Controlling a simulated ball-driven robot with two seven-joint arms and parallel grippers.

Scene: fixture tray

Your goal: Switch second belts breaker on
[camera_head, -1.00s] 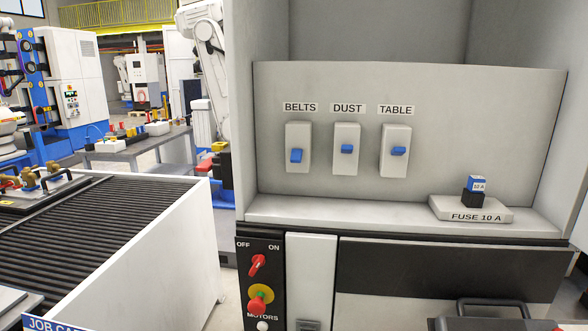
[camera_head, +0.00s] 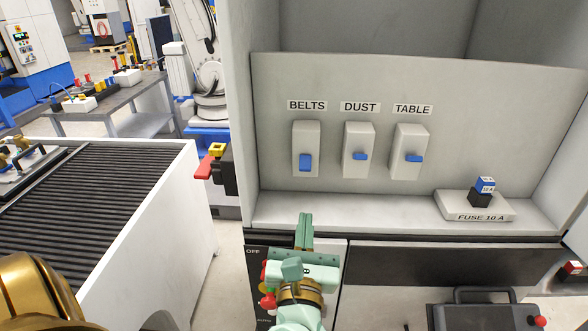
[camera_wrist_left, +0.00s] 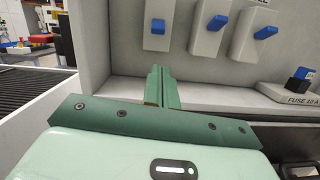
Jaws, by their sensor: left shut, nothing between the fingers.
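The belts breaker (camera_head: 306,135) is a white box with a blue lever (camera_head: 305,162) on the grey back panel, under the BELTS label. Its lever hangs low, lower than the dust and table levers. Only one breaker labelled BELTS shows. My left gripper (camera_head: 305,218) is green and shut, empty, with its tips pointing up below the belts breaker and apart from it. In the left wrist view the shut fingers (camera_wrist_left: 161,80) stand below the belts lever (camera_wrist_left: 158,27). My right gripper is not in view.
The dust breaker (camera_head: 359,137) and table breaker (camera_head: 410,138) sit to the right. A fuse block (camera_head: 470,207) stands on the ledge. A red-handled part (camera_head: 207,165) projects left of the cabinet. My gripper covers much of the motors panel (camera_head: 254,285). A roller conveyor (camera_head: 85,200) is at left.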

